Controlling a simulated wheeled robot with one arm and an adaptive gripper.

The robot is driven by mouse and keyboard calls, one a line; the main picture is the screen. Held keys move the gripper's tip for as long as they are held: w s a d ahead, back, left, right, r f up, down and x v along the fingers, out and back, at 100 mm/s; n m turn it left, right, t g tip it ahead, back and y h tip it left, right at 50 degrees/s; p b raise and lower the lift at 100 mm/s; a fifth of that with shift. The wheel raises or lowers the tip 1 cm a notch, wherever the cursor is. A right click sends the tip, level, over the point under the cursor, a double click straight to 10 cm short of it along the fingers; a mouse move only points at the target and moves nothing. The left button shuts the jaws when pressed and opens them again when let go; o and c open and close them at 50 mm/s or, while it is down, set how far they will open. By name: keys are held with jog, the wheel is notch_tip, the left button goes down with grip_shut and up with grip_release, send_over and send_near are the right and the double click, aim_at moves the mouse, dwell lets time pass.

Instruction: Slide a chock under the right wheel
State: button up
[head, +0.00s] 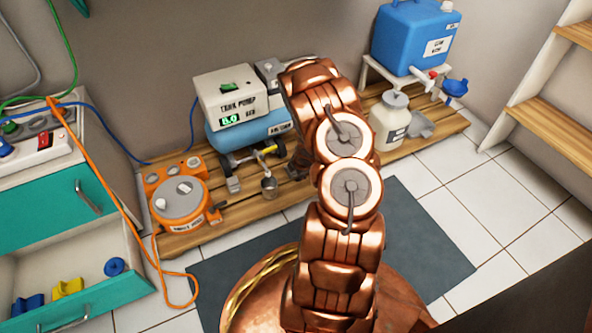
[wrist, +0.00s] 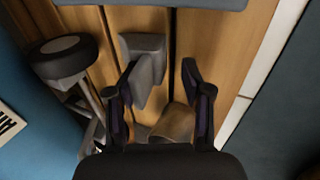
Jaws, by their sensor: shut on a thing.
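In the wrist view my gripper (wrist: 160,72) has its fingers closed in around a grey wedge-like chock (wrist: 146,72), which lies low over the wooden slats. How the far finger meets it is not clear. A black wheel (wrist: 62,60) with a pale hub is left of the chock, apart from it, next to the blue tank (wrist: 28,135). In the head view the blue compressor (head: 245,128) stands on the pallet. Another grey chock (head: 234,185) is by its left front. My arm hides the compressor's right end and most of my gripper.
A brownish wedge-shaped piece (wrist: 174,122) lies under my fingers. An open teal drawer (head: 95,305) holds coloured blocks.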

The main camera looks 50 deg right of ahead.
jog(key=shift+s+a+f, duration=0.25)
jog(key=shift+s+f, duration=0.05)
jog(key=shift+r+p, duration=0.35)
jog(key=shift+p, duration=0.05)
grip_shut()
jog(key=shift+r, duration=0.2)
jog(key=shift+w+r, duration=0.1)
